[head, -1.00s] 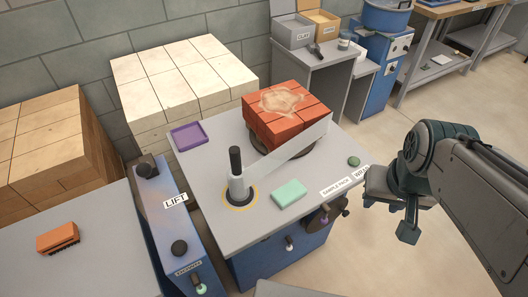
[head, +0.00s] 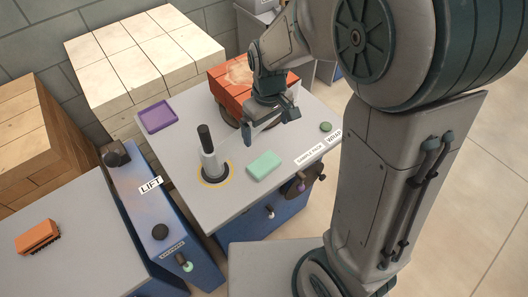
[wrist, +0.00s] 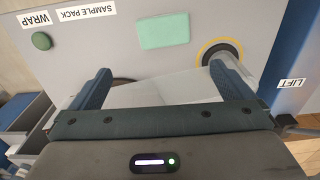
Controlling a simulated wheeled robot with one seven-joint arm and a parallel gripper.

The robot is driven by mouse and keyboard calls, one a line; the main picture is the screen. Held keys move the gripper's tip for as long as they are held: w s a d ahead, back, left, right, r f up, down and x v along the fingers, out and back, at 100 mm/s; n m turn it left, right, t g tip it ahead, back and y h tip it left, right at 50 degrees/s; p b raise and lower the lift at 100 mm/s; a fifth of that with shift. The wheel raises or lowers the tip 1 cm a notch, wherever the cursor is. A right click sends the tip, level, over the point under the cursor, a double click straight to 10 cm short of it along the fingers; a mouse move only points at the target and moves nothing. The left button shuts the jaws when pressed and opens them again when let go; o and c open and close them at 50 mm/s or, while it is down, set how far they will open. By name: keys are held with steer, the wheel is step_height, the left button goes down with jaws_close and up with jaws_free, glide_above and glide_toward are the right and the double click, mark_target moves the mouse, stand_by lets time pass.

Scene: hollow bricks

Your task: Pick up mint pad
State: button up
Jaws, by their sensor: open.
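The mint pad (head: 264,166) is a flat pale green block lying on the grey table top, near the front edge by the "SAMPLE PACK" label. It also shows in the wrist view (wrist: 164,31), beyond the fingertips and centred between them. My gripper (head: 272,119) is over the table, behind the pad and in front of the red bricks. In the wrist view my gripper (wrist: 160,75) has its two blue fingers wide apart, with no object gripped between them. The pad is apart from both fingers.
Red bricks (head: 226,92) stand behind my gripper, partly hidden by it. A black-handled post (head: 209,154) on a yellow-ringed base stands left of the pad, with a translucent film near it. A purple tray (head: 157,115) and a green button (head: 326,127) are also on the table.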

steer(key=a+f, duration=0.1)
glide_above(262, 161)
steer(key=shift+n, duration=0.4)
steer(key=f, duration=0.9)
steer(key=shift+w, duration=0.3)
steer(key=shift+s+f, duration=0.2)
steer(key=shift+f, duration=1.15)
steer(key=shift+s+f, duration=0.15)
steer(key=shift+f, duration=1.2)
steer(key=c, duration=0.7)
